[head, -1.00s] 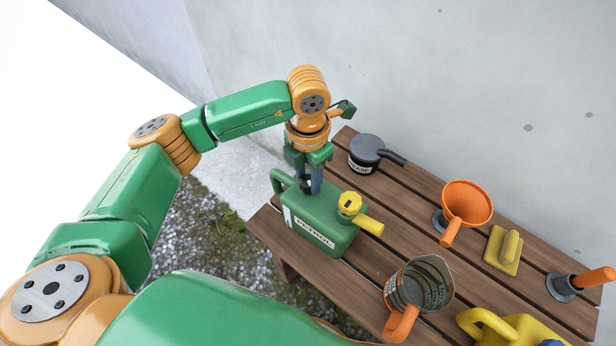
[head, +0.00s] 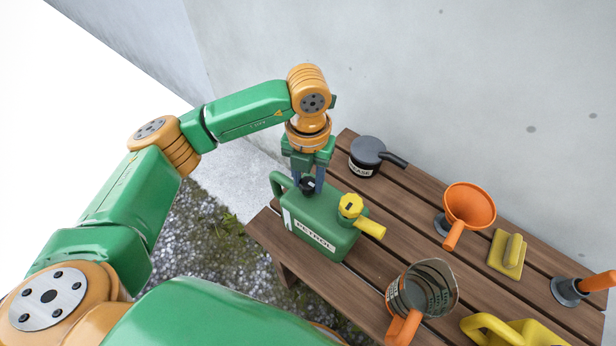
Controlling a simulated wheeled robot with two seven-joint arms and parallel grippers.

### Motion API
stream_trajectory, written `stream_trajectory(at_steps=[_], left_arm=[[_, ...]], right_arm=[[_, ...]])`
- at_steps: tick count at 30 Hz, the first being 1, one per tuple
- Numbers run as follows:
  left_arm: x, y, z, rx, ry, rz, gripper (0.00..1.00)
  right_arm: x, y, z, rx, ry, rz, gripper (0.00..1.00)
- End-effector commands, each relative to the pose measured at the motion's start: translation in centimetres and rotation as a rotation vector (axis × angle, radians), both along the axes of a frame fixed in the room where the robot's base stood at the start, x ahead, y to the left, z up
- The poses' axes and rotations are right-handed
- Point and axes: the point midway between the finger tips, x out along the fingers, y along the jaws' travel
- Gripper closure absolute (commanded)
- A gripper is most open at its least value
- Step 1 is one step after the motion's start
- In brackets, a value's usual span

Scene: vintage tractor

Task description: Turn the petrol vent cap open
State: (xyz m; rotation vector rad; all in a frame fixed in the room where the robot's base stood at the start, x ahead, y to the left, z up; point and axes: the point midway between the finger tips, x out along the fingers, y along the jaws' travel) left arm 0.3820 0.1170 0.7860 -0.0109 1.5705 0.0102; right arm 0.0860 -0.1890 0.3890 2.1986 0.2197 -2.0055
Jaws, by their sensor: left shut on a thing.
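The green petrol can (head: 318,224) with a white PETROL label stands on the wooden bench. Its black vent cap (head: 307,186) is on top, near the handle at the left. A yellow cap and spout (head: 352,206) sit at the can's right end. My left gripper (head: 308,183) points down from above and is shut on the vent cap, one finger at each side. Whether the cap has lifted from the can cannot be told. My right gripper is not in view.
On the bench (head: 372,255) stand a grease tin (head: 366,153), an orange funnel (head: 470,204), a metal jug (head: 424,290), a yellow block with handle (head: 507,254), an orange-handled tool (head: 568,290) and a yellow can (head: 515,332). A grey wall (head: 450,80) rises behind.

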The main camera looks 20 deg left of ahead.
Motion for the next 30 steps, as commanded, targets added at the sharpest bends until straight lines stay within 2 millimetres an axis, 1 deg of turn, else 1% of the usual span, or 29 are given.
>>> stream_trajectory(at_steps=[10, 11, 12, 14, 23, 26, 30], left_arm=[[0.0, 0.0, 0.0, -0.001, 0.000, 0.003, 1.00], [0.0, 0.0, 0.0, -0.001, 0.000, 0.003, 0.56], [0.0, 0.0, 0.0, 0.000, 0.000, 0.003, 0.46], [0.0, 0.0, 0.0, 0.000, 0.000, 0.003, 0.29], [0.0, 0.0, 0.1, 0.000, 0.000, 0.002, 0.29], [0.1, 0.0, 1.4, -0.001, -0.003, 0.003, 0.29], [0.1, 0.0, 4.6, -0.001, -0.004, 0.002, 0.29]], right_arm=[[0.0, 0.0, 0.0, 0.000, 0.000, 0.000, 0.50], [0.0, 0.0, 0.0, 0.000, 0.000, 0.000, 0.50], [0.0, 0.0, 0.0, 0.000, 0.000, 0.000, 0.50], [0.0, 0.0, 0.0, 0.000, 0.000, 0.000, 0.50], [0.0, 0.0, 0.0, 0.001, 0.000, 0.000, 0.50], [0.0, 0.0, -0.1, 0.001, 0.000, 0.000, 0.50], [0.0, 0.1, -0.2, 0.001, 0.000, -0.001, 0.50]])
